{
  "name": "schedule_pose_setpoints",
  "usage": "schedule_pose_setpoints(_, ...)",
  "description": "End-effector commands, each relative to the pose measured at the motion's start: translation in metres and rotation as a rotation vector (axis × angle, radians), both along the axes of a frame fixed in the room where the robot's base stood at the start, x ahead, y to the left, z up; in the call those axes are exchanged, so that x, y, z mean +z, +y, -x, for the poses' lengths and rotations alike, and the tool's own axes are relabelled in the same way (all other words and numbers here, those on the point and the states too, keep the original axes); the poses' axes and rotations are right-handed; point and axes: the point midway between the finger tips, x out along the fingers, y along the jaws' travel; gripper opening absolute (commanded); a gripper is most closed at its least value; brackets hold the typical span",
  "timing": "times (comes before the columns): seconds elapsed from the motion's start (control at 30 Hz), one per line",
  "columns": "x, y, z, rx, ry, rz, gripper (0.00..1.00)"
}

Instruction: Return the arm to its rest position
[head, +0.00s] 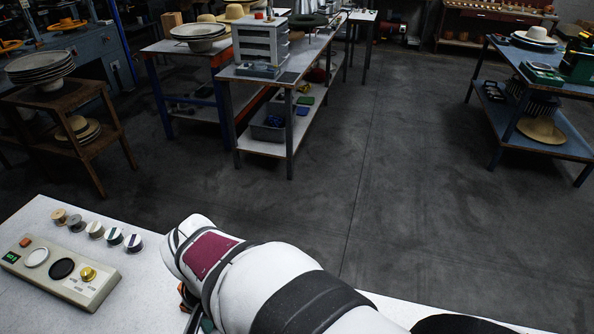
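My arm stretches across the bottom of the head view, from the lower right to the lower middle. Its white and dark links, one with a maroon panel, lie over the light table (150,250). My gripper is not visible; the arm's own links or the picture's lower edge hide it. A small bit of orange and dark parts shows under the arm's end, too little to tell what it is.
A control box (60,272) with buttons sits on the table at the left, with several small spools (96,230) behind it. Beyond are a grey drawer unit (260,45) on a workbench, a wooden stand (62,130), and a blue shelf table (540,75). The middle floor is clear.

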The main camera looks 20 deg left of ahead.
Motion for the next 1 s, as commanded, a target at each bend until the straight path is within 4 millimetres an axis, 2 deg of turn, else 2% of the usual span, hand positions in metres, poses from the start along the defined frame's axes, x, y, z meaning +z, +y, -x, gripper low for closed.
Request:
schedule_pose_setpoints(0.07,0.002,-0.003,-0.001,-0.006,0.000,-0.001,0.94)
schedule_pose_setpoints(0.13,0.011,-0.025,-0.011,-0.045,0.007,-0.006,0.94)
schedule_pose_setpoints(0.17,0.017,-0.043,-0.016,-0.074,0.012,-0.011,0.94)
schedule_pose_setpoints(0.2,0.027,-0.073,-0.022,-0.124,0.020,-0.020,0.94)
schedule_pose_setpoints(0.27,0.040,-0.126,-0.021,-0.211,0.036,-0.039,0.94)
schedule_pose_setpoints(0.3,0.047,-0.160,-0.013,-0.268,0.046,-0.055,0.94)
schedule_pose_setpoints(0.33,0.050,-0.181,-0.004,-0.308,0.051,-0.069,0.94)
schedule_pose_setpoints(0.4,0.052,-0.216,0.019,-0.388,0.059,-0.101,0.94)
schedule_pose_setpoints(0.43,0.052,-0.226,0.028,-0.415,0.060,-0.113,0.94)
schedule_pose_setpoints(0.5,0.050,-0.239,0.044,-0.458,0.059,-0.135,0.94)
schedule_pose_setpoints(0.6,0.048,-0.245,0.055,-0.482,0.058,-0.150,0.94)
schedule_pose_setpoints(1.0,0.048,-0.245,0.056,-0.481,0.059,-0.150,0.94)
